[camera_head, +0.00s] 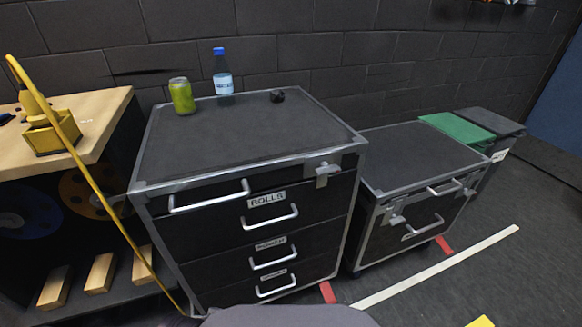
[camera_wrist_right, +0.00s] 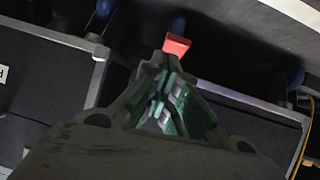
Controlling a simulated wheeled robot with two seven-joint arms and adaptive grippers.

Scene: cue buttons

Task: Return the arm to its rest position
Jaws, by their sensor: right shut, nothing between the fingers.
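My right gripper (camera_wrist_right: 167,80) shows in the right wrist view with its fingers together and nothing between them. A small red patch (camera_wrist_right: 176,45) appears just beyond the fingertips; I cannot tell whether it is floor tape or an object. Neither gripper and neither arm shows in the head view. A small dark object (camera_head: 277,96) sits on top of the large black drawer cabinet (camera_head: 240,140), too small to make out clearly. My left gripper is out of sight.
On the large cabinet stand a green can (camera_head: 182,96) and a water bottle (camera_head: 222,74). A lower black case (camera_head: 415,155) stands to its right. A wooden bench (camera_head: 95,115) with a yellow item (camera_head: 52,130) is at left. Open floor (camera_head: 535,240) lies at right.

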